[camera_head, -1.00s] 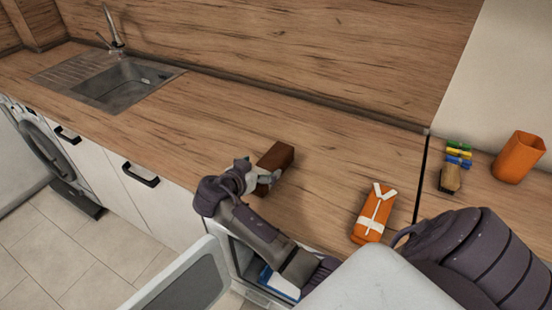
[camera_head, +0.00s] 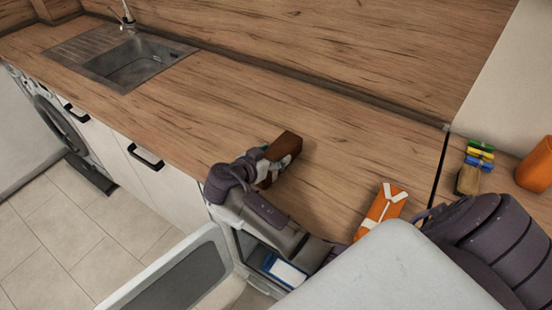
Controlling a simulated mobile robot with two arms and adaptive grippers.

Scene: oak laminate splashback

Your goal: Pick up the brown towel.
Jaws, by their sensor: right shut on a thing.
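The brown towel (camera_head: 286,146) is a small, dark brown, block-shaped bundle over the wooden counter, near its front edge. My right gripper (camera_head: 273,167) is shut on its near part, with light grey fingers against its sides. The towel's far end shows beyond the fingers, and its near end is partly hidden by the gripper. I cannot tell whether the towel touches the counter or is slightly above it. My left gripper is not in view.
An orange packet (camera_head: 378,211) with white straps lies to the right on the counter (camera_head: 235,110). A sink (camera_head: 140,65) is at the back left. An open appliance door (camera_head: 180,275) is below the front edge.

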